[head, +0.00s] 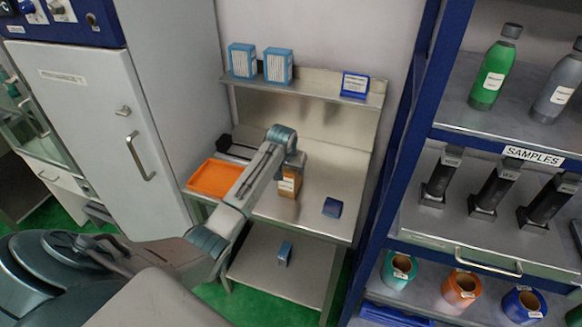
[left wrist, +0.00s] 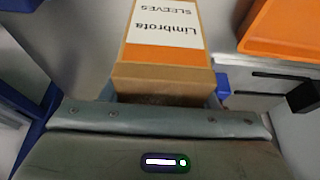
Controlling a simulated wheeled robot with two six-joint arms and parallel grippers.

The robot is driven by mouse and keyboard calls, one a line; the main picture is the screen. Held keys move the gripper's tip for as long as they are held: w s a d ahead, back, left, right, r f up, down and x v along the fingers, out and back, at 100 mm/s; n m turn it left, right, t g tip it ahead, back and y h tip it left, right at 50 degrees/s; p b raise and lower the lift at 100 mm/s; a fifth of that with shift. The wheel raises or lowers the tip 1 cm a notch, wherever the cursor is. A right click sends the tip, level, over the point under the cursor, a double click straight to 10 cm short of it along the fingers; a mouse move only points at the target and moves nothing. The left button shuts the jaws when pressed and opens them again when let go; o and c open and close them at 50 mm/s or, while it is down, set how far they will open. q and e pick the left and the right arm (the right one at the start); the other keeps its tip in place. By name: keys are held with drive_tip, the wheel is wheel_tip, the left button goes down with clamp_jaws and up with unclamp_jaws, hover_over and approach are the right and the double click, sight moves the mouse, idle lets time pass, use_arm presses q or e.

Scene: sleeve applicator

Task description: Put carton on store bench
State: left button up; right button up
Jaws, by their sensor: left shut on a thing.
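The carton (head: 288,184) is an orange and brown box with a white label. My left gripper (head: 293,163) is shut on its upper end and holds it upright over the steel bench (head: 320,185). I cannot tell whether its base touches the bench top. In the left wrist view the carton (left wrist: 168,50) fills the space between the fingers, its label reading "Limbrota SLEEVES". My right gripper is in neither view.
An orange tray (head: 214,179) lies left of the carton, and a small blue block (head: 332,207) lies to its right. Blue-white boxes (head: 278,66) and a blue-framed sign (head: 354,85) stand on the upper shelf. A blue rack (head: 415,120) stands at right.

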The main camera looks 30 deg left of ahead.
use_arm(q)
drive_tip(key=shift+f, duration=0.1)
drive_tip(key=o, duration=1.2)
drive_tip(key=b+v, duration=0.4)
drive_tip(key=v, duration=0.7)
drive_tip(key=shift+b, duration=0.4)
drive_tip(key=shift+s+r, duration=0.2)
drive_tip(key=shift+r, duration=0.4)
